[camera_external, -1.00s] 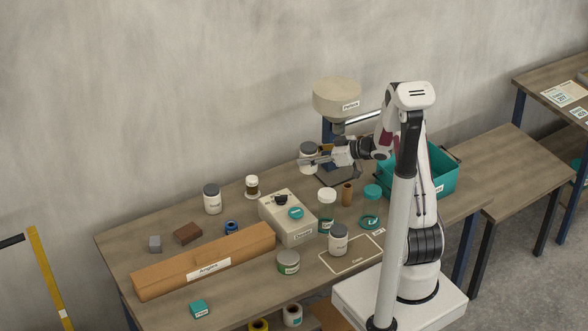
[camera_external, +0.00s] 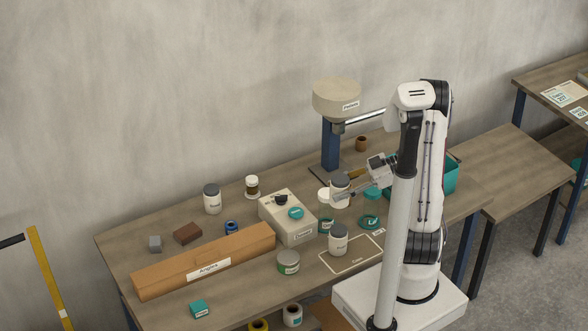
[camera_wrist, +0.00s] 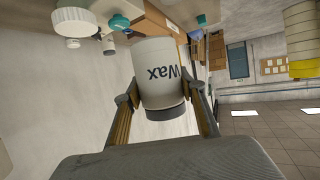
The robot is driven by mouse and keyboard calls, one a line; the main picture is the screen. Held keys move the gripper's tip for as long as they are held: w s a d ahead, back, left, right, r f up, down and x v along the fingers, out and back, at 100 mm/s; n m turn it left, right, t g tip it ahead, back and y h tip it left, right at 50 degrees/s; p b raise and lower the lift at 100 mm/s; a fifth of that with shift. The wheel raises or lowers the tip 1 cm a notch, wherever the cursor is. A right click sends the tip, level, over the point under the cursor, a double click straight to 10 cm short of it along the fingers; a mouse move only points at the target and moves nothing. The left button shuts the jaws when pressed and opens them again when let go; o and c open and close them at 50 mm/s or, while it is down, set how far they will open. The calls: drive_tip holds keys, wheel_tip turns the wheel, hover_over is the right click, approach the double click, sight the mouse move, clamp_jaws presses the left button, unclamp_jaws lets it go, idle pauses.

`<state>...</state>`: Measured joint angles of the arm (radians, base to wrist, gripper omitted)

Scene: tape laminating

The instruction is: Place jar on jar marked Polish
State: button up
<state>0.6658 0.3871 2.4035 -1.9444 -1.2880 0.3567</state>
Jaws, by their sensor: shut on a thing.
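My gripper (camera_external: 350,192) is shut on a white jar with a dark lid, the Wax jar (camera_external: 340,183), and holds it above the table. In the wrist view the Wax jar (camera_wrist: 158,68) sits between my two fingers (camera_wrist: 161,90), its label upside down in the picture. Two similar white jars with grey lids stand upright on the table. One jar (camera_external: 338,240) is by the marked outline at the front, below the held jar in the picture. The other jar (camera_external: 212,200) is at the back left. Their labels are too small to read, so I cannot tell which says Polish.
A white-lidded jar (camera_external: 324,195) shows just left of the held jar. A pale box (camera_external: 285,222), a green tin (camera_external: 288,262) and a long orange-brown box (camera_external: 205,262) are to the left. A press-like stand (camera_external: 331,145) is behind; a teal bin (camera_external: 440,180) is right.

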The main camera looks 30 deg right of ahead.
sight(340, 204)
drive_tip(key=shift+s+a, duration=0.15)
drive_tip(key=shift+s, duration=0.4)
drive_tip(key=shift+f, duration=2.85)
drive_tip(key=shift+f, duration=0.1)
drive_tip(key=shift+f, duration=2)
drive_tip(key=shift+f, duration=0.1)
drive_tip(key=o, duration=1.3)
